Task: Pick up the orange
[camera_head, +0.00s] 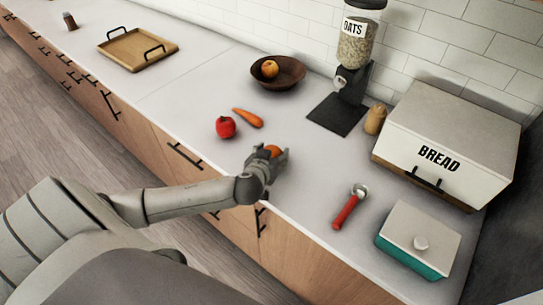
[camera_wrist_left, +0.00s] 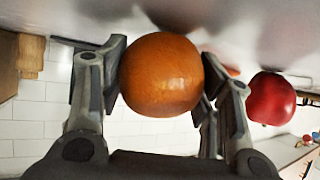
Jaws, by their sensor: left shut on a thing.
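The orange (camera_wrist_left: 161,75) is round and sits between the two fingers of my left gripper (camera_wrist_left: 160,90), which is shut on it. In the head view the left gripper (camera_head: 272,158) is over the front part of the white counter, and only a small part of the orange (camera_head: 273,150) shows past the fingers. From these views I cannot tell whether the orange touches the counter. My right gripper is not in view.
A red apple (camera_head: 225,127) and a carrot (camera_head: 248,117) lie left of the gripper. A brown bowl (camera_head: 291,79) with a fruit, an oats dispenser (camera_head: 341,101) and a bread box (camera_head: 468,127) stand behind. A red-handled tool (camera_head: 346,212) and teal container (camera_head: 405,258) are at right.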

